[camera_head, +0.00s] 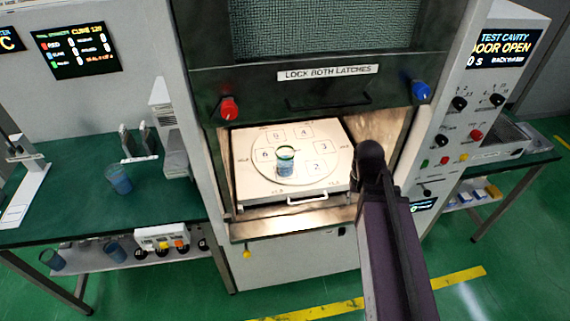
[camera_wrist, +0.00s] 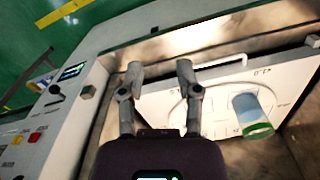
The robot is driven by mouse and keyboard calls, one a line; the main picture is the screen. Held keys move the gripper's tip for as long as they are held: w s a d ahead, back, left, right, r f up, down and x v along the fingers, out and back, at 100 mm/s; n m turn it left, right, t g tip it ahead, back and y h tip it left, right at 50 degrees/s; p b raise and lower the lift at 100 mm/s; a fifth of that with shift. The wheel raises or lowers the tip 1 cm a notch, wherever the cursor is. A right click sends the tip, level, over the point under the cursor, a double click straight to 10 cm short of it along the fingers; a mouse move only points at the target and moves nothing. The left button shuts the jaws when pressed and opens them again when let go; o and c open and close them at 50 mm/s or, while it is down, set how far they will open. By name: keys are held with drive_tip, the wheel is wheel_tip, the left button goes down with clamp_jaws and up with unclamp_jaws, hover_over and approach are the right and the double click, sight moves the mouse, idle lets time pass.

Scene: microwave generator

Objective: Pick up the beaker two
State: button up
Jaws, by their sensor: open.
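A clear beaker (camera_head: 285,161) with a green rim and bluish contents stands upright on the round numbered plate (camera_head: 312,181) in the open chamber. It shows again in the wrist view (camera_wrist: 252,114), right of my fingers. Another beaker (camera_head: 119,180) with blue contents is on the green bench at left. No label shows which is beaker two. My gripper (camera_wrist: 160,69) is open and empty, with its two fingers over the chamber's front area, apart from the beaker. In the head view my arm hides the gripper.
The chamber door (camera_head: 325,30) is raised above the opening, with a red latch (camera_head: 229,108) and a blue latch (camera_head: 421,91). The white tray has a front handle (camera_head: 307,199). More beakers (camera_head: 52,259) are on the lower left shelf. A control panel (camera_head: 470,120) stands at right.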

drive_tip(key=w+a, duration=0.4)
drive_tip(key=w, duration=0.3)
drive_tip(key=w+a, duration=0.5)
drive_tip(key=w, duration=0.3)
drive_tip(key=m, duration=0.1)
approach(285, 161)
drive_tip(key=w+d+f, duration=0.3)
drive_tip(key=d+f, duration=0.1)
drive_tip(key=shift+s+a+r, duration=0.15)
drive_tip(key=shift+r, duration=0.1)
drive_tip(key=shift+f+b, duration=1.2)
drive_tip(key=shift+b, duration=0.05)
drive_tip(key=f+b, duration=0.3)
drive_tip(key=shift+a+f, duration=0.25)
drive_tip(key=shift+a, duration=0.1)
drive_tip(key=shift+f+b, duration=0.85)
drive_tip(key=shift+b, duration=0.25)
